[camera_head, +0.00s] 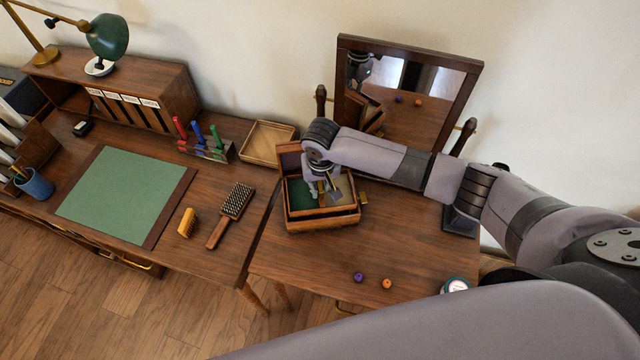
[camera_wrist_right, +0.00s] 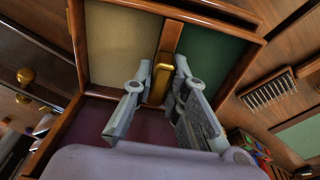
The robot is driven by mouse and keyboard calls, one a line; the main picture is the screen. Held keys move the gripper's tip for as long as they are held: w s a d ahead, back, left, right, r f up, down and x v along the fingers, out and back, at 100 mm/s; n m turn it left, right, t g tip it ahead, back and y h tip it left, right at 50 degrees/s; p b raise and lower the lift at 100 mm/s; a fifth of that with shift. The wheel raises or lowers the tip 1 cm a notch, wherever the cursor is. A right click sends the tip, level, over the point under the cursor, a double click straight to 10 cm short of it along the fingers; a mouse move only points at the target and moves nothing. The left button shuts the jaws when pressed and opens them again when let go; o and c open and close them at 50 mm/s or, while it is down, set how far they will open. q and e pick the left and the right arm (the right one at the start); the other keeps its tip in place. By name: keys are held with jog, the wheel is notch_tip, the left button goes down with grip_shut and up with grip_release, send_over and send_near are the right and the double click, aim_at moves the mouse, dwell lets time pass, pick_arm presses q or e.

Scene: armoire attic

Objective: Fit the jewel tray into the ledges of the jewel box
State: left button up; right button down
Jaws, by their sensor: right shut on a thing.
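The jewel tray (camera_head: 303,197) has a green and a beige compartment with a gold handle (camera_wrist_right: 161,80) on its divider. It lies in or just over the opening of the wooden jewel box (camera_head: 322,225); I cannot tell whether it rests on the ledges, which are hidden. In the wrist view the tray (camera_wrist_right: 120,45) leaves part of the box's dark purple lining (camera_wrist_right: 95,127) showing. My right gripper (camera_head: 326,196) points down, with its fingers (camera_wrist_right: 163,92) shut on the handle. My left gripper is not in view.
A mirror (camera_head: 430,100) stands behind the box. A small purple piece (camera_head: 358,277), an orange piece (camera_head: 387,284) and a jar (camera_head: 456,285) are at the table's front. Table right of the box is clear.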

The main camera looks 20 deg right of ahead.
aim_at(320, 195)
jog(key=shift+f+b, duration=1.15)
jog(key=shift+f, duration=1.2)
jog(key=c, duration=1.5)
grip_release()
jog(key=shift+r, duration=0.1)
jog(key=r, duration=0.4)
jog(key=s+r, duration=0.1)
jog(key=r, duration=0.7)
jog(key=shift+s+a, duration=0.15)
jog(key=shift+s, duration=0.05)
jog(key=shift+f, duration=0.1)
